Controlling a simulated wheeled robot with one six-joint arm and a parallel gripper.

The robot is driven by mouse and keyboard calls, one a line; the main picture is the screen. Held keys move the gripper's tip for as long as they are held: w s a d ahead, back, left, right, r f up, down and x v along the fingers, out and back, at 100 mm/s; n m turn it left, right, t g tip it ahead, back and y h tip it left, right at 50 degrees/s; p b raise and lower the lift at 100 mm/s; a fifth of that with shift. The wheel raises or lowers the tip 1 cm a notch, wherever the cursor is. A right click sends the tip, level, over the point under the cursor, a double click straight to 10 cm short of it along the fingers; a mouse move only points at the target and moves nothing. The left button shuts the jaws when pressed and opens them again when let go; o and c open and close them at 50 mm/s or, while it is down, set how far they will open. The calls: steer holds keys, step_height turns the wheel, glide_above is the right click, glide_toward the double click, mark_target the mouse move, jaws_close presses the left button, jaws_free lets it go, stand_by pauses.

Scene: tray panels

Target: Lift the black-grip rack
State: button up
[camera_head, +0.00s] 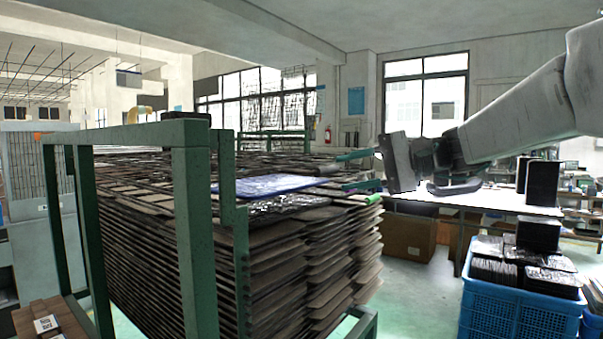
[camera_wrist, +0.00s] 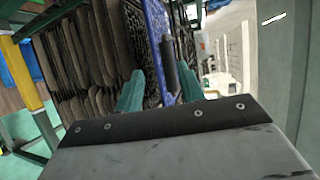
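A blue-edged rack (camera_head: 265,185) lies flat on top of the tall stack of dark trays in the head view. In the wrist view its blue edge (camera_wrist: 156,45) runs up the middle, and a dark cylindrical grip (camera_wrist: 169,62) shows beside it. My gripper (camera_head: 347,170) is at the right end of the stack, at about the height of the top layer. Its two teal fingers are apart in the wrist view (camera_wrist: 158,88), with the black grip beyond and between them, closer to the right finger. Contact is not visible.
A green frame (camera_head: 195,230) stands around the stack. A bright green grip (camera_head: 372,199) shows on a layer below the blue rack. Blue crates (camera_head: 505,310) with black items stand at the lower right. A white table (camera_head: 480,200) is behind. Floor shows between stack and crates.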

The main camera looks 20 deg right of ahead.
mark_target(331, 170)
steer(key=shift+w+r+x, duration=0.15)
steer(key=shift+x, duration=1.1)
steer(key=shift+w+r+x, duration=0.2)
steer(key=shift+x, duration=1)
steer(key=shift+w+r+x, duration=0.15)
steer(key=shift+x, duration=1.1)
steer(key=shift+d, duration=0.15)
jaws_close()
